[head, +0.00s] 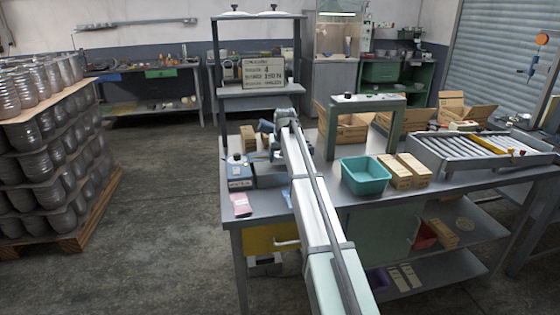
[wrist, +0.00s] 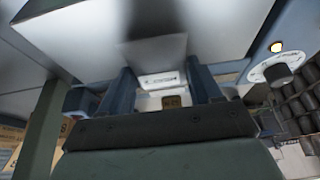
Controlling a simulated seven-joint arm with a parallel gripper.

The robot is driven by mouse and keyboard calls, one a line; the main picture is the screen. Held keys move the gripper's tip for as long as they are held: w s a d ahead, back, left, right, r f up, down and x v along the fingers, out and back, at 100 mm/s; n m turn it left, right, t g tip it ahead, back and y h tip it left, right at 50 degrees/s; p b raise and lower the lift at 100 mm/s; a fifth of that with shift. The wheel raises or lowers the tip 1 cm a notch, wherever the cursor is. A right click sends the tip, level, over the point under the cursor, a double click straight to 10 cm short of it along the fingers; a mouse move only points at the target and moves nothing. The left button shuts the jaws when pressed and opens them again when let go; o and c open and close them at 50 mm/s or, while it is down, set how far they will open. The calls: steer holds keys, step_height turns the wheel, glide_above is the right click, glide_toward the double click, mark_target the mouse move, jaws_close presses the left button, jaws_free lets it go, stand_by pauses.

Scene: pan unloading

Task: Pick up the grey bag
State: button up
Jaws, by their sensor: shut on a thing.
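My gripper (head: 272,140) is over the left part of the workbench, beside a blue-grey device. In the wrist view its two blue-grey fingers (wrist: 163,85) stand apart. In the head view the arm and gripper hide the held thing, and I cannot make out the bag there.
The blue device with a dial (head: 238,172) stands left of my gripper, and a pink packet (head: 241,205) lies before it. A teal bin (head: 365,177), cardboard boxes (head: 402,172) and a roller conveyor (head: 470,150) occupy the right. A green-grey frame (head: 390,118) rises mid-bench.

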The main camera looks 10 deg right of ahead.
steer(key=shift+c, duration=1.3)
steer(key=shift+r, duration=0.1)
